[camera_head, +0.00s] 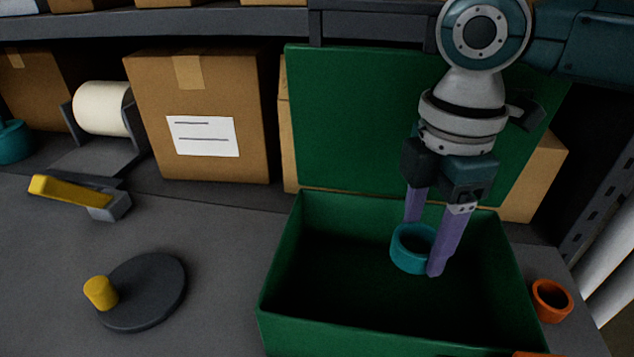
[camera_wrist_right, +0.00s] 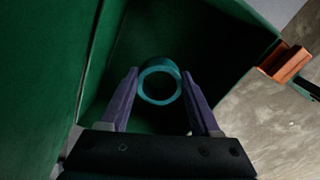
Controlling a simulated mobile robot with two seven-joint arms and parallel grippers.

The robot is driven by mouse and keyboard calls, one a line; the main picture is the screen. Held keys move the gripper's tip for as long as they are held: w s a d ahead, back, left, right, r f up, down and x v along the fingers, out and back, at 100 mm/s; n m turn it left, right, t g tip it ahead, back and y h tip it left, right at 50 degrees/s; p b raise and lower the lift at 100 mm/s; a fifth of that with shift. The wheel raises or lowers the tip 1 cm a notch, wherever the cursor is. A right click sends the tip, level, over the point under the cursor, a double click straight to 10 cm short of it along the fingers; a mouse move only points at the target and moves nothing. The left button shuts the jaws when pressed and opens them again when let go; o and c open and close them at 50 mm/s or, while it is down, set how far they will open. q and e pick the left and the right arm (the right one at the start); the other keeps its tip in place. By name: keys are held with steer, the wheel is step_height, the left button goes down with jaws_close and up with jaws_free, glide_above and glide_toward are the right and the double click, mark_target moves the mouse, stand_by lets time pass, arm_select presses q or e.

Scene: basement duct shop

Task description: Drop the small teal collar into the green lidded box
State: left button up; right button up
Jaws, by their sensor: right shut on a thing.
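The small teal collar (camera_head: 402,255) is a short open ring. My right gripper (camera_head: 423,243) is shut on it, with one purple finger on each side. The collar and fingertips are inside the outline of the green lidded box (camera_head: 290,235), over its dark interior. The box's lid (camera_head: 345,110) stands open at the back. In the right wrist view the collar (camera_wrist_right: 160,101) sits between the two fingers (camera_wrist_right: 160,95), with the box's dark inside behind it. How far the collar is above the box floor is hard to tell. My left gripper is not in view.
An orange ring (camera_head: 552,300) stands right of the box. A dark disc with a yellow knob (camera_head: 145,292) and a yellow-handled tool (camera_head: 75,195) lie on the grey bench to the left. A cardboard box (camera_head: 200,110) and a white roll (camera_head: 100,108) stand behind, beneath a shelf.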

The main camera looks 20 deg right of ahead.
steer(key=o, duration=1.4)
step_height(320, 180, up, 10)
